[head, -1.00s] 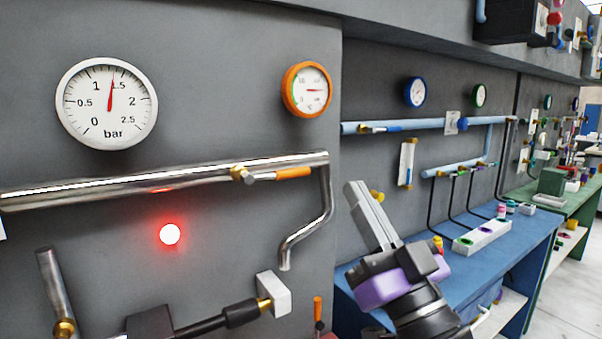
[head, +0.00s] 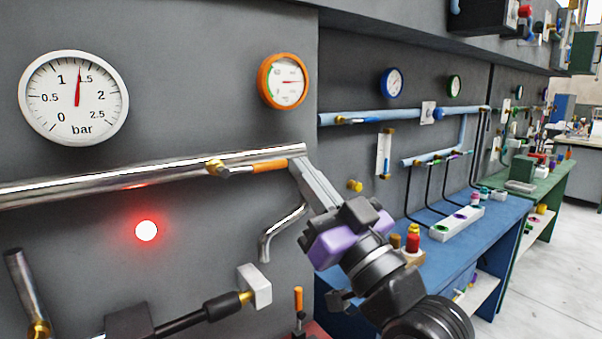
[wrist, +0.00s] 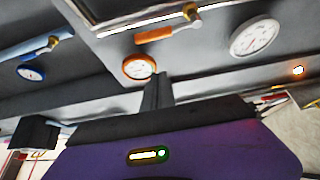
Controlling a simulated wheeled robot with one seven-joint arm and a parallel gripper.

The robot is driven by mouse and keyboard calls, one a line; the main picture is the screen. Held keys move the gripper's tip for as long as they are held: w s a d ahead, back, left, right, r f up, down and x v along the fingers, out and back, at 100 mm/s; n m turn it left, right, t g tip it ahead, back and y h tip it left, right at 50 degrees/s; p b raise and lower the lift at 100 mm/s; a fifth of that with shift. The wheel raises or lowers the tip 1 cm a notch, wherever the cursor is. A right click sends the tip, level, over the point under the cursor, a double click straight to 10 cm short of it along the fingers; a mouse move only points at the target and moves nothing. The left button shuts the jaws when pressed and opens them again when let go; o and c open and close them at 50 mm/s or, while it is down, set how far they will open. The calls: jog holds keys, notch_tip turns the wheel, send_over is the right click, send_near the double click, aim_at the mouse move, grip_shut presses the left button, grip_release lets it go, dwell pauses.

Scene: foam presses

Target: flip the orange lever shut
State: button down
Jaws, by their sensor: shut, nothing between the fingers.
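The orange lever (head: 270,166) has a brass pivot and lies nearly in line with the silver pipe (head: 120,178), pointing right. It also shows in the wrist view (wrist: 153,35), apart from the fingers. My gripper (head: 297,166) is shut and empty. In the wrist view the shut fingers (wrist: 157,92) point toward the orange gauge, below the lever.
A white gauge (head: 74,98) and an orange-rimmed gauge (head: 283,81) hang above the pipe. A red light (head: 146,230) glows below it. Another orange handle (head: 298,299) stands lower down. A blue bench (head: 490,230) with small items is at right.

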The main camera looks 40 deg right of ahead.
aim_at(278, 163)
jog(key=p+x, duration=0.2)
jog(key=x, duration=0.6)
jog(key=shift+w+f, duration=0.15)
jog(key=shift+f, duration=0.85)
jog(key=shift+w+f, duration=0.2)
jog(key=shift+f, duration=0.75)
